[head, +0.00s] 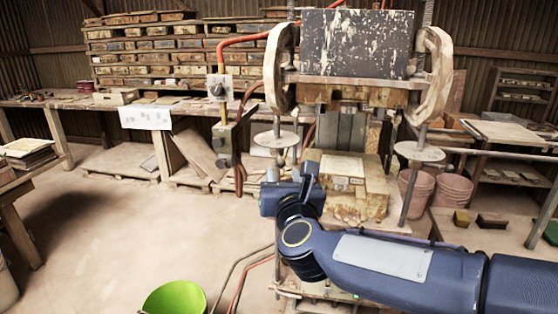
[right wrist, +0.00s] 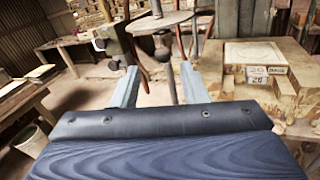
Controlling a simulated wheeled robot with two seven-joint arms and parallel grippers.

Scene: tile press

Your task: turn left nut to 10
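The tile press stands in the middle of the head view, with a flaking dark block (head: 355,44) on top. Its left rod carries a round grey disc (head: 275,140), which also shows in the right wrist view (right wrist: 160,22). A dark rounded nut (right wrist: 162,46) sits on the rod just below that disc. The right rod has a similar disc (head: 419,152). My right gripper (head: 290,176) is below the left disc. In the right wrist view its two fingers (right wrist: 158,85) are apart, with the lower rod showing between them, beyond or level with the tips. My left gripper is out of view.
A worn block (head: 356,186) with small number labels sits on the press bed, right of my gripper. Pink buckets (head: 453,190) stand at the right, a green bucket (head: 174,299) at front. A switch box (head: 220,88) hangs left of the press.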

